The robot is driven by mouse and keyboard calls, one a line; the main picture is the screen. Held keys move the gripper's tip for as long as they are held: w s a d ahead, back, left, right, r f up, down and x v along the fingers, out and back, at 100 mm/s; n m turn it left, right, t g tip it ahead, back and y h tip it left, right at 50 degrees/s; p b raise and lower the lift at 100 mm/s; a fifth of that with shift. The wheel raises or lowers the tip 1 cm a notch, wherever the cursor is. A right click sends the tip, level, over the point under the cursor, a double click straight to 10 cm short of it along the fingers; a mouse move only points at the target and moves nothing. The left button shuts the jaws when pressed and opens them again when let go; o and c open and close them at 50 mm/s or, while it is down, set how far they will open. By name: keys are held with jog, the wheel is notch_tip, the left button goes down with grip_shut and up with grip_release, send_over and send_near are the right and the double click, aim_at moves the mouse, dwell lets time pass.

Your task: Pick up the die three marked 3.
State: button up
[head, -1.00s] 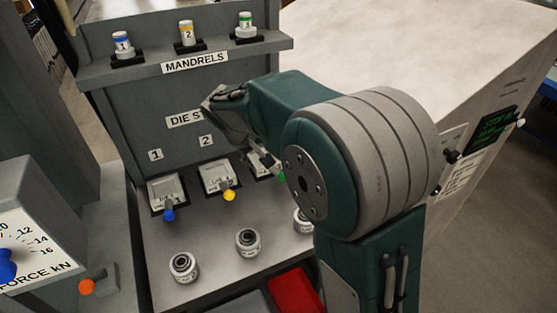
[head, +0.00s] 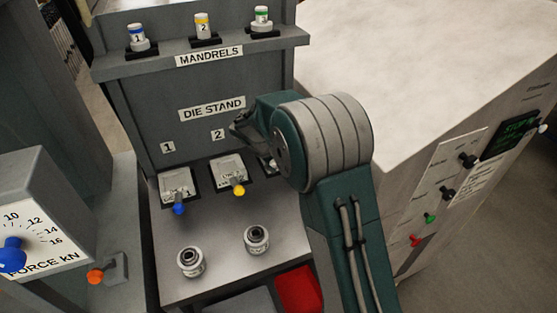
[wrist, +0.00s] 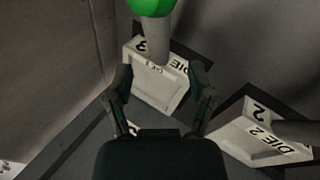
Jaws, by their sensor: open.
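Die 3 (wrist: 157,88) is a pale block in a dark holder, with a grey stem and a green ball knob (wrist: 150,5) in the wrist view. Its face shows a 3. My gripper (wrist: 161,76) is open, with one finger on each side of the die's near part in that view. I cannot tell whether the fingers touch it. In the head view my arm hides nearly all of die 3 and the fingers. Die 2 (wrist: 262,140) sits to the right in the wrist view. It has a yellow knob (head: 239,191) in the head view.
Die 1 (head: 175,186), with a blue knob, stands left of die 2. Two round metal parts (head: 191,262) (head: 256,239) stand on the bench in front. A red bin (head: 298,289) is at the front edge. Mandrels (head: 203,27) line the shelf above the DIE STAND sign (head: 212,108).

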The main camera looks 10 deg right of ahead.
jog(key=x, duration=0.4)
jog(key=shift+d+f, duration=0.15)
jog(key=shift+f, duration=0.05)
jog(key=shift+s, duration=0.1)
grip_shut()
jog(key=shift+r, duration=0.15)
jog(key=shift+r, duration=0.2)
notch_tip(320, 180, up, 3)
jog(key=shift+f, duration=0.1)
jog(key=s+a+r, duration=0.1)
jog(key=s+r, duration=0.8)
jog(key=s, duration=0.4)
jog(key=shift+s+a+r, duration=0.35)
jog(key=shift+s+a, duration=0.05)
